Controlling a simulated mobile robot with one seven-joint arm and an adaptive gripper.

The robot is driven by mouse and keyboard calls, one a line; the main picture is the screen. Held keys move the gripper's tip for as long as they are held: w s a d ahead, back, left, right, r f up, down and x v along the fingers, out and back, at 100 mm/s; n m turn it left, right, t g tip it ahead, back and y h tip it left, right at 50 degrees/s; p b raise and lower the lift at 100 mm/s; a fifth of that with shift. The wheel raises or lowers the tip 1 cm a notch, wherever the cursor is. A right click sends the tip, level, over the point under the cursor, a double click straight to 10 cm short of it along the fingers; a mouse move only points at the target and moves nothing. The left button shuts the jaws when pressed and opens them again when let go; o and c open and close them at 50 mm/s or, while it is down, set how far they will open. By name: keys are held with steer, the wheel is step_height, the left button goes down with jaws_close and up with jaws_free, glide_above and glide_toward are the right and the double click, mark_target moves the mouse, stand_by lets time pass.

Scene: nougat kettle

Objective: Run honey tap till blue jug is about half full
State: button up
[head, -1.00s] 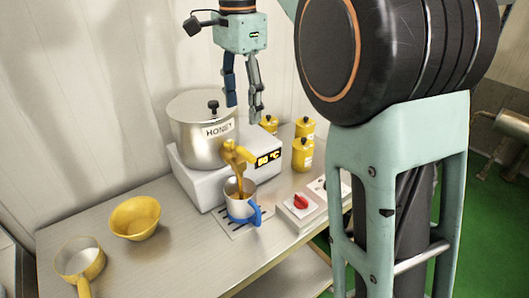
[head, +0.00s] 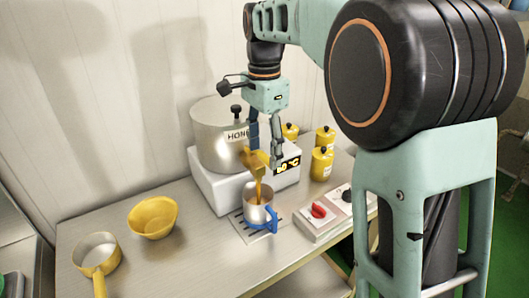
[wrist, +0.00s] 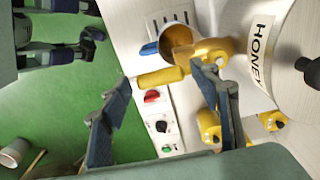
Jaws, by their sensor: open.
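The honey kettle (head: 215,150) is steel, labelled HONEY, and stands on a white heated base. Its yellow tap (head: 255,160) pours a golden honey stream (head: 258,190) into the jug (head: 258,214), which is pale metal with a blue handle (head: 273,220). Honey shows inside the jug mouth in the wrist view (wrist: 179,36), but its level is hard to read. My gripper (head: 265,155) is open, right at the tap. In the wrist view, the yellow tap lever (wrist: 160,78) lies between or just beyond my fingertips (wrist: 160,76); contact cannot be told.
The jug stands on a slotted drip plate (head: 240,228). A control box with a red knob (head: 318,211) is right of it. Several yellow canisters (head: 321,165) stand behind. A yellow bowl (head: 153,217) and a saucepan (head: 97,252) are on the left, with clear bench between.

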steer(key=shift+f, duration=0.4)
steer(key=shift+c, duration=0.6)
jaws_close()
